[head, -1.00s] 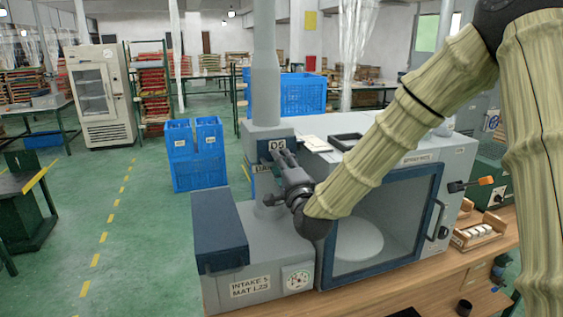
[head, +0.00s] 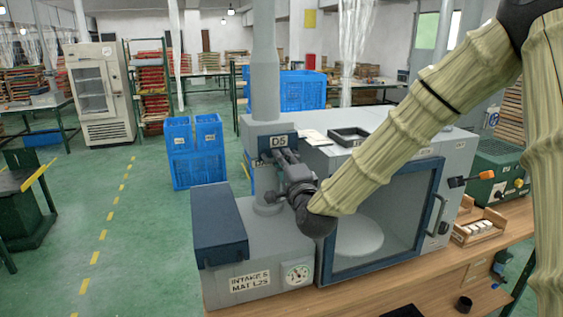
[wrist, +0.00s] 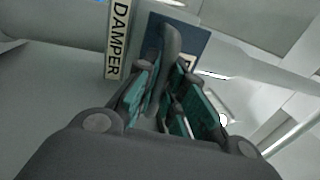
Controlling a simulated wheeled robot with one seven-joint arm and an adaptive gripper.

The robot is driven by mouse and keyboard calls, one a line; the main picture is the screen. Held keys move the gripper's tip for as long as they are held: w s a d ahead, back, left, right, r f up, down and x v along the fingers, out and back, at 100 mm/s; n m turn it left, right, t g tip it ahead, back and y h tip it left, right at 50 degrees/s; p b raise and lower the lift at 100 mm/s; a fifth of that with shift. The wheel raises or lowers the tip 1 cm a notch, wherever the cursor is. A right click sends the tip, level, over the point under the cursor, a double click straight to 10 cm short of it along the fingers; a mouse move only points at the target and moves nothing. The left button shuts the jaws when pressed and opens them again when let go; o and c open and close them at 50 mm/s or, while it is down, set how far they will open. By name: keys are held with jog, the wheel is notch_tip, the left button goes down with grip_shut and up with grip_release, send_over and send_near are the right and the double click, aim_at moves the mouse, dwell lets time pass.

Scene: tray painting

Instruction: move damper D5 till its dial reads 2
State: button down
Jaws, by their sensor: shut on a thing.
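The damper D5 plate (head: 291,138) is a dark blue block with a white D5 label, on the grey duct column at the left of the spray cabinet. My gripper (head: 283,160) is right at its front. In the wrist view, the grey damper lever (wrist: 170,45) stands between the teal pads of my gripper (wrist: 165,98), which is shut on it. A vertical DAMPER label (wrist: 119,40) is beside it. The round white dial (head: 297,273) is on the front of the intake box, below. Its needle is too small to read surely.
The grey cabinet (head: 455,150) with a blue-framed window stands right of the duct, partly behind my arm. A dark blue lidded box (head: 218,225) is at its left. A black tray (head: 350,135) lies on the cabinet top. A wooden rack (head: 478,230) stands on the bench at right.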

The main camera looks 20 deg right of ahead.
jog(key=shift+s, duration=0.1)
jog(key=c, duration=1.5)
grip_release()
jog(key=s, duration=0.4)
jog(key=s+f, duration=0.1)
jog(key=s, duration=0.2)
jog(key=s+f, duration=0.1)
jog(key=s, duration=0.3)
jog(key=shift+s+d+f, duration=0.2)
jog(key=shift+s+d, duration=0.05)
jog(key=shift+s, duration=0.1)
